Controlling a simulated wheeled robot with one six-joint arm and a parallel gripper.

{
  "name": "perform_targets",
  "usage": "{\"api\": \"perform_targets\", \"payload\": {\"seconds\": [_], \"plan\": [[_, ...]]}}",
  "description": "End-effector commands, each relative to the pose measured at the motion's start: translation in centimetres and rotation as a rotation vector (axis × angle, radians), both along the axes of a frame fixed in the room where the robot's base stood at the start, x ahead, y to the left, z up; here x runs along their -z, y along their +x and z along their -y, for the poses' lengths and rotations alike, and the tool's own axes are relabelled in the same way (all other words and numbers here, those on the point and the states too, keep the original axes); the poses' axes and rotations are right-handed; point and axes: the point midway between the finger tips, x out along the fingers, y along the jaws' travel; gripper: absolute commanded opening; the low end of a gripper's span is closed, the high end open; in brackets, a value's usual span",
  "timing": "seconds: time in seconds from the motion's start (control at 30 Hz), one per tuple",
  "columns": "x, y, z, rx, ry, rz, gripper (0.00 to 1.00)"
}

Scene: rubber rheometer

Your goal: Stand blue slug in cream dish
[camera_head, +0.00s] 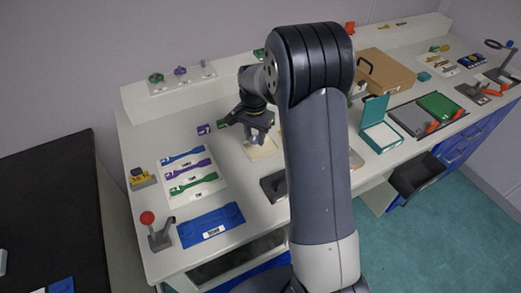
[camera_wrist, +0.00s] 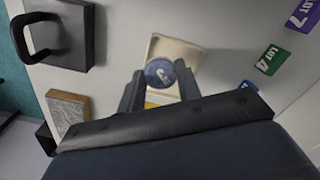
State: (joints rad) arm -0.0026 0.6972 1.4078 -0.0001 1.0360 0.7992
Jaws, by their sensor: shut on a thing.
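The blue slug (camera_wrist: 160,73) shows in the wrist view as a round dark blue face with a pale mark, between the two fingers. My gripper (camera_wrist: 159,80) is shut on it. The cream dish (camera_wrist: 190,50) is a pale square tray directly behind the slug in that view. In the head view my gripper (camera_head: 257,134) hangs over the cream dish (camera_head: 262,154), which my arm partly covers. The slug cannot be made out there. Whether the slug touches the dish floor I cannot tell.
Purple (camera_wrist: 301,17) and green (camera_wrist: 269,60) lot tags lie beside the dish. A dark block with a handle (camera_wrist: 58,35) stands at the wrist view's upper left. In the head view, a white card with colored strips (camera_head: 191,176) lies left, and an open teal box (camera_head: 380,133) right.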

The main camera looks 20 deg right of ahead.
Motion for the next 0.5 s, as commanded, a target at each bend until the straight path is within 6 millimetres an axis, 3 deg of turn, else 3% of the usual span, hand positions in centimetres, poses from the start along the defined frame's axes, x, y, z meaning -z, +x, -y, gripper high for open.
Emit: {"api": "perform_targets", "payload": {"seconds": [0.3,0.4,0.5], "plan": [[-3.2,2.2,-0.1,0.346,0.000,0.001,0.11],[-3.6,2.4,-0.1,0.391,0.001,0.001,0.11],[-2.8,2.4,-0.1,0.410,0.000,-0.004,0.11]]}}
